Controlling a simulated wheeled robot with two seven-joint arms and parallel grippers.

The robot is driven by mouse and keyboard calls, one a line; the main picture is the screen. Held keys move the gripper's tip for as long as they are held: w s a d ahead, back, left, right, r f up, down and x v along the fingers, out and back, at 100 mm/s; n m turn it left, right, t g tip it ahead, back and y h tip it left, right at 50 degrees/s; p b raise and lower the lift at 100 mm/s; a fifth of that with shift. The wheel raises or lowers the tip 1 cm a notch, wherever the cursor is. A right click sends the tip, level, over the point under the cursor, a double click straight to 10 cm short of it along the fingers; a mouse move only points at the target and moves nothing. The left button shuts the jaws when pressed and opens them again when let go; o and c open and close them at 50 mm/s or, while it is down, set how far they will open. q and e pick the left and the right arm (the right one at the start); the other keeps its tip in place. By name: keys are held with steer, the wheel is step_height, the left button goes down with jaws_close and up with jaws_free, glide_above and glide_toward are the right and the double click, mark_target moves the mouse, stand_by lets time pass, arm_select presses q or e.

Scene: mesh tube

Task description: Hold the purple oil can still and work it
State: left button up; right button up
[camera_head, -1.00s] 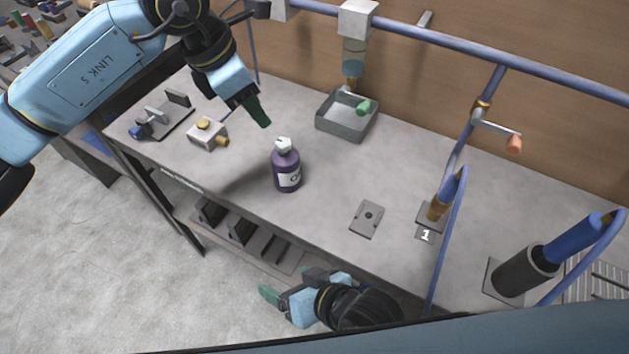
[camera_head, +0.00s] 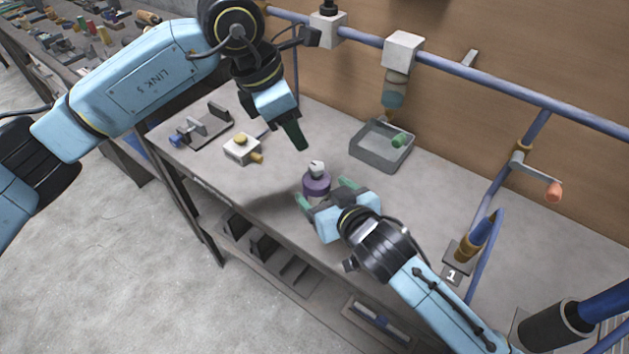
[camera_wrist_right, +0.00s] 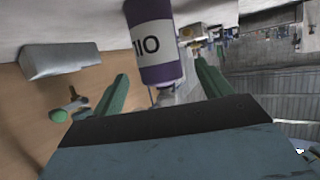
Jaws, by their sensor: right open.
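The purple oil can (camera_head: 316,184) stands upright on the grey workbench, with a pale cap on top. My right gripper (camera_head: 323,192) is open at its near side, one green finger towards each side of the can; whether either finger touches it is unclear. In the right wrist view the can (camera_wrist_right: 160,52), with its white "OIL" label, appears upside down between the spread fingers. My left gripper (camera_head: 294,134) hangs above and slightly left of the can, apart from it; its fingers overlap in the picture, so their opening is unclear.
A grey tray (camera_head: 381,157) stands behind the can to the right, under a dispenser (camera_head: 394,88). A white block with brass fittings (camera_head: 241,149) and a clamp-like fixture (camera_head: 205,126) lie left. Blue pipes with an orange-handled crank (camera_head: 537,180) stand right.

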mark_target(313, 181)
steer(key=shift+x, duration=3.1)
